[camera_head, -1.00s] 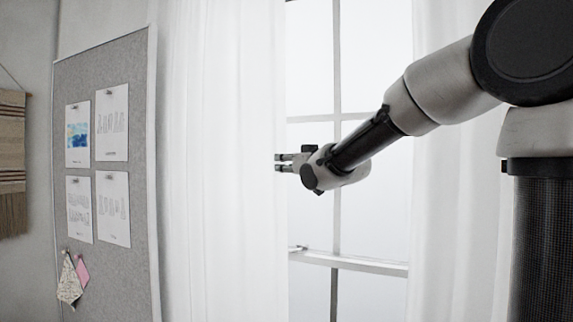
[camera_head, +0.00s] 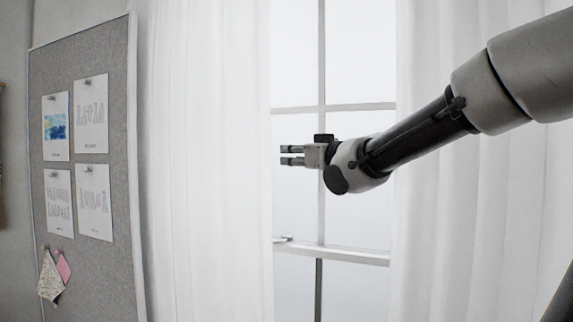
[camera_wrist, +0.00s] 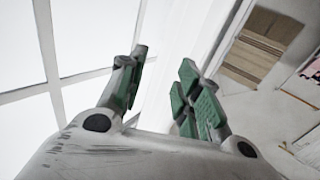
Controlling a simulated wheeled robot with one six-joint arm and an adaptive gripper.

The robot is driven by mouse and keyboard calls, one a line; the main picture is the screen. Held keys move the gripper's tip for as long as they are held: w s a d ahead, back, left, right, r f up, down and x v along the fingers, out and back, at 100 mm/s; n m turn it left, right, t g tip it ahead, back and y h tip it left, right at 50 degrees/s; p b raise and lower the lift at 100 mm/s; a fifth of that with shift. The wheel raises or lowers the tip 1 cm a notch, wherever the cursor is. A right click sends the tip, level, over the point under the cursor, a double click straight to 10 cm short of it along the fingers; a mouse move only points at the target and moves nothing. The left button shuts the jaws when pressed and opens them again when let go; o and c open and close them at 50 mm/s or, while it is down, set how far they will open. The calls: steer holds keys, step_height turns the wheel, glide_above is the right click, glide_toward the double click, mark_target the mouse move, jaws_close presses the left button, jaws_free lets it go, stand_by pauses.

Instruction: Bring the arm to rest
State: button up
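My gripper (camera_head: 292,155) is held out in front of the window in the head view, pointing left. Its fingers are apart with nothing between them. In the wrist view the two fingers with green pads (camera_wrist: 160,85) stand apart and the gap between them is empty. My arm reaches in from the right side of the head view.
A tall window (camera_head: 345,215) with white curtains (camera_head: 205,160) on both sides stands behind my arm. A grey pinboard (camera_head: 110,200) with pinned sheets and fabric scraps hangs at the left. A woven wall hanging (camera_wrist: 262,45) shows in the wrist view.

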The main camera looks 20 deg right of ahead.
steer(key=s+d+f+m+g+h, duration=0.1)
steer(key=s+d+f+g+h, duration=0.25)
steer(key=f, duration=0.55)
steer(key=s+d+f+m+g+h, duration=0.15)
steer(key=s+d+f+g, duration=0.3)
steer(key=f, duration=0.45)
steer(key=s+d+f+g, duration=0.2)
steer(key=s+f, duration=0.1)
steer(key=s, duration=0.7)
steer(key=s+d+f+m+g, duration=0.1)
steer(key=s+d+f+g, duration=0.1)
steer(key=s, duration=0.7)
steer(key=shift+s+d+f+g+h, duration=0.15)
steer(key=shift+s+f+g+h, duration=0.25)
steer(key=shift+f, duration=0.2)
